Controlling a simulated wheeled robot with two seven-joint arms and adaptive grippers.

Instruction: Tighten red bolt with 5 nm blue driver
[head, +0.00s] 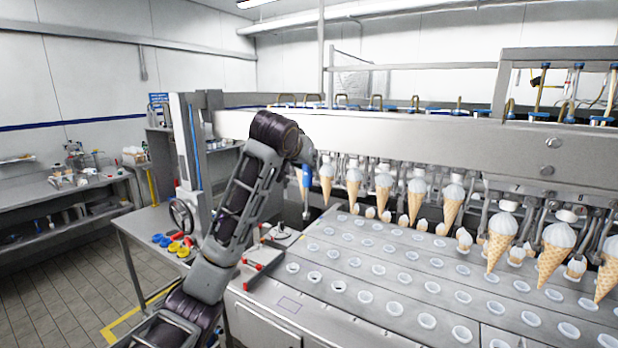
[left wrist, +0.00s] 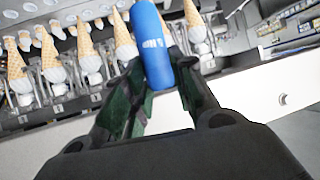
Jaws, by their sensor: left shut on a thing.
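The blue driver (head: 307,175) is held by my left gripper (head: 303,163) in front of the cone machine, near the left end of the row of cones. A thin shaft points down from it. In the left wrist view, the driver's blue handle (left wrist: 152,42) with a white label sits between the fingers of my left gripper (left wrist: 160,75), which are shut on it. I cannot make out the red bolt for certain; small red parts (head: 262,266) show on the machine's near left corner, below the driver. My right gripper is not in view.
A side table (head: 140,222) at the left holds blue, yellow and red tools (head: 175,246) beside a handwheel (head: 181,215). Hanging ice cream cones (head: 453,203) line the machine to the right. The perforated deck (head: 400,265) of round holders lies below them.

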